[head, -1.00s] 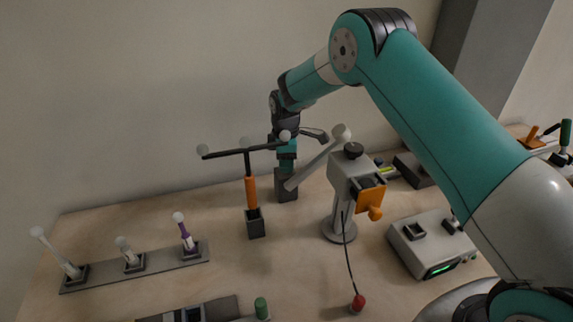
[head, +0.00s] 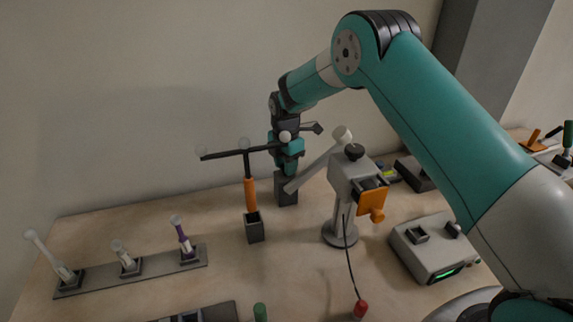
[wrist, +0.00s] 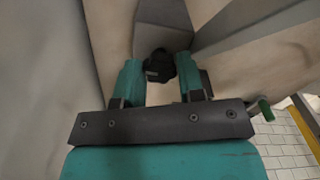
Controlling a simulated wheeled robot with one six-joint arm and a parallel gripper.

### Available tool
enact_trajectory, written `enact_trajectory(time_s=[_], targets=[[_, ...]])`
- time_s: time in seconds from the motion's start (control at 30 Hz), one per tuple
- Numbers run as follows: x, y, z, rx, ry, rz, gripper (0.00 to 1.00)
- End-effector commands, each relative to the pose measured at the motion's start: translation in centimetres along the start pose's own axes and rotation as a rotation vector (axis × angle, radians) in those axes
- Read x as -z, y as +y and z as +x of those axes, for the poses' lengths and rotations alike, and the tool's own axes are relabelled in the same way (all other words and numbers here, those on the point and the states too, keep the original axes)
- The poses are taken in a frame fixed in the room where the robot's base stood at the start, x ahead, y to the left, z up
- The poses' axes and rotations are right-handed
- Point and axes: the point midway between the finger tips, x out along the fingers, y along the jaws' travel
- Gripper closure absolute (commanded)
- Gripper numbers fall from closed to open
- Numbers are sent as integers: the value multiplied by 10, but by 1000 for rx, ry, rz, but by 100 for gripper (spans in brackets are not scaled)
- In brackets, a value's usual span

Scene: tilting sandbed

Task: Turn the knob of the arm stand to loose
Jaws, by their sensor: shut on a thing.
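The arm stand has a dark grey post (head: 286,190) at the back of the bench, with a light grey arm (head: 314,168) slanting up to the right from it. Its black knob (wrist: 158,66) shows in the wrist view between my two teal fingers. My gripper (wrist: 158,80) is shut on the knob. In the head view my gripper (head: 287,165) is at the top of the post and hides the knob. I cannot read any loose or tight mark.
An orange-handled T-shaped tool (head: 250,193) stands in a dark holder just left of the stand. A grey device on a round foot (head: 341,234) stands to the right, with a grey box (head: 434,245) beyond. A rack (head: 130,270) holds several tools at the left.

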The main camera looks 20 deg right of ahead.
Motion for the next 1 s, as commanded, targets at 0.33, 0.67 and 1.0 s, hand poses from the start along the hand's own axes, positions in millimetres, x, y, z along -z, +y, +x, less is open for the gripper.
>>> enact_trajectory(time_s=[0.33,0.67,1.0], targets=[[-1,1,-1,-3,-1,-12,88],[0,0,-1,-2,-1,-12,39],[0,0,-8,-1,0,-12,39]])
